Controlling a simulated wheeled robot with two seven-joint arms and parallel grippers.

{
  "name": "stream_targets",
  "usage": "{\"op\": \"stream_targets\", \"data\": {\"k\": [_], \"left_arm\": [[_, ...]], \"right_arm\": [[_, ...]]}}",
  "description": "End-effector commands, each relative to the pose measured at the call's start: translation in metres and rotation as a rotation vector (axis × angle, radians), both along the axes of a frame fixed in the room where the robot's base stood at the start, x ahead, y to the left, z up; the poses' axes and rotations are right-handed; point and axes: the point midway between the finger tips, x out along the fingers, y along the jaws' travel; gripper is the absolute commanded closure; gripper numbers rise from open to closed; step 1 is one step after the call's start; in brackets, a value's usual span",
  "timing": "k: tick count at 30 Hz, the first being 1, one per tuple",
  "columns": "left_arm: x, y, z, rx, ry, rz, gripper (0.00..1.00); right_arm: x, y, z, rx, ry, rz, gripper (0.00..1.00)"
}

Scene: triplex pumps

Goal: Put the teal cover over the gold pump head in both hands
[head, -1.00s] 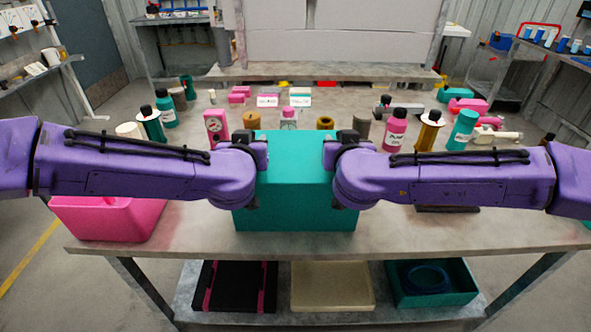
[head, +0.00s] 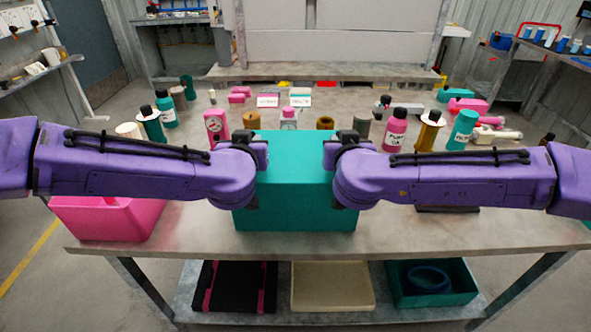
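The teal cover (head: 295,205) is a large box shape, upright at the middle of the bench's front. My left gripper (head: 262,150) is at its upper left side and my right gripper (head: 331,150) at its upper right side. Both seem to touch the cover, but my wrists hide most of the fingers, so I cannot tell whether they are shut on it. I cannot tell whether its lower edge rests on the bench or hangs just above it. No gold pump head shows; anything under or behind the cover is hidden.
The bench (head: 400,232) has bare room at its front right. A pink bin (head: 110,220) stands at the front left. Behind my arms are bottles, including a pink one (head: 395,132), and small parts. The lower shelf holds a black tray, a cream tray (head: 332,288) and a teal crate (head: 460,290).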

Motion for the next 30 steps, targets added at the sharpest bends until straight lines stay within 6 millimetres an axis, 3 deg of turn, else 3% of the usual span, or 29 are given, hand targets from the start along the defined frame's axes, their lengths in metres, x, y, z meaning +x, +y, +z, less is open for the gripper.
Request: {"op": "stream_targets", "data": {"k": [30], "left_arm": [[0.0002, 0.0000, 0.0048, -0.001, -0.002, 0.000, 1.00]], "right_arm": [[0.0004, -0.0003, 0.0049, 0.001, -0.002, -0.001, 1.00]]}}
